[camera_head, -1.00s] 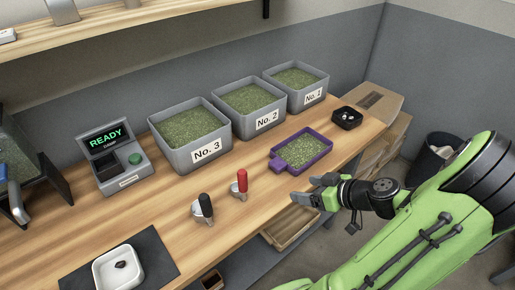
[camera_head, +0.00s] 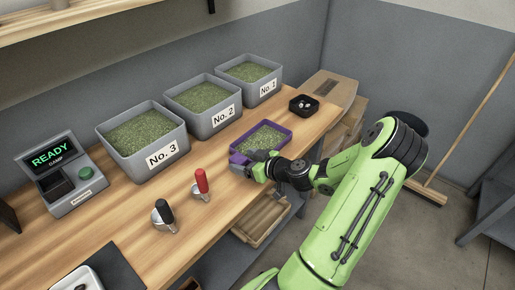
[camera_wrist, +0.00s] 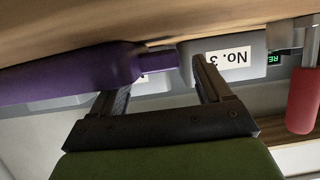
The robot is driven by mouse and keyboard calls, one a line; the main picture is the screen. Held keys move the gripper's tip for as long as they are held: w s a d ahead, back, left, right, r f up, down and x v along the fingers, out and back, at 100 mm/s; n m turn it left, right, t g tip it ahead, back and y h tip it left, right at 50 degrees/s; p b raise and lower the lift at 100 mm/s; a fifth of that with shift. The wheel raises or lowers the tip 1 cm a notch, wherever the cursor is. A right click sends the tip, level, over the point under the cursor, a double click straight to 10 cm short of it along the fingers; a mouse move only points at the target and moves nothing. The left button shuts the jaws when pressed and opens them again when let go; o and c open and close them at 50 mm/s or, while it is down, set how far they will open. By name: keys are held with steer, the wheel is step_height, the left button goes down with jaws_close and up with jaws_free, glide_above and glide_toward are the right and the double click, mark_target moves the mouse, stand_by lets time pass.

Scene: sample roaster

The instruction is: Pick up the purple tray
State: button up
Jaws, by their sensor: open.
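The purple tray (camera_head: 238,158) holds green beans and lies on the wooden counter near its front edge, its short handle pointing to the front left. My gripper (camera_head: 256,165) is at the handle end of the tray and hides part of its near side. In the wrist view the tray (camera_wrist: 75,75) fills the upper left, with its handle close to the fingertips. The two fingers of my gripper (camera_wrist: 160,76) are spread apart, and nothing is clamped between them. I cannot tell whether a finger touches the handle.
Grey bins No. 3 (camera_head: 182,134), No. 2 (camera_head: 237,108) and No. 1 (camera_head: 278,82) stand behind the tray. A small black dish (camera_head: 304,106) is to the right.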

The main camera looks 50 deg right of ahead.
steer(key=shift+x, duration=1.05)
steer(key=shift+s, duration=0.1)
steer(key=c, duration=1.2)
